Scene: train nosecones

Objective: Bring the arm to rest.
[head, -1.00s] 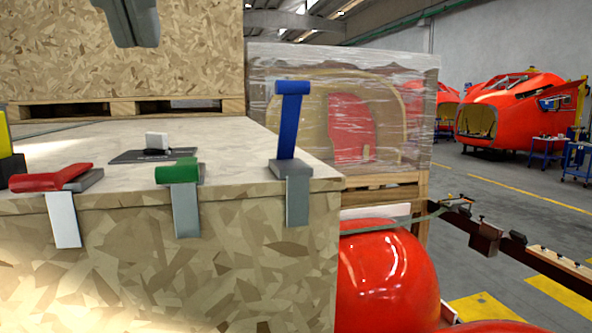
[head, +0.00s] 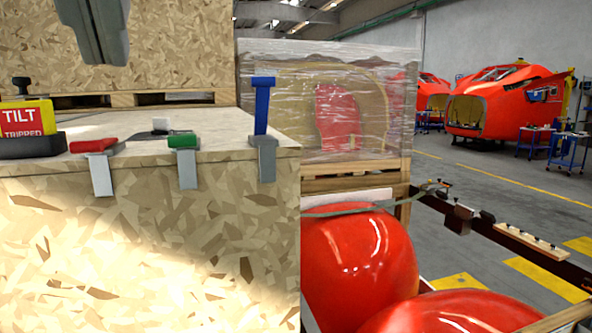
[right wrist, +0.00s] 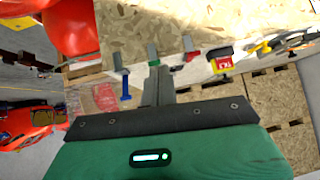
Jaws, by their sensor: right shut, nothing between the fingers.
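My right gripper (head: 95,40) hangs at the upper left of the head view, its fingers together and holding nothing. It is above and apart from the chipboard crate (head: 150,240). In the right wrist view my right gripper (right wrist: 157,82) points toward the crate's row of clamps. My left gripper is out of view.
On the crate's edge are a red-handled clamp (head: 94,146), a green one (head: 183,141) and a blue one (head: 262,105) standing upright. A yellow and red "TILT TRIPPED" indicator (head: 28,120) sits left. Red nosecones (head: 360,260) lie right; a wrapped pallet (head: 330,100) stands behind.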

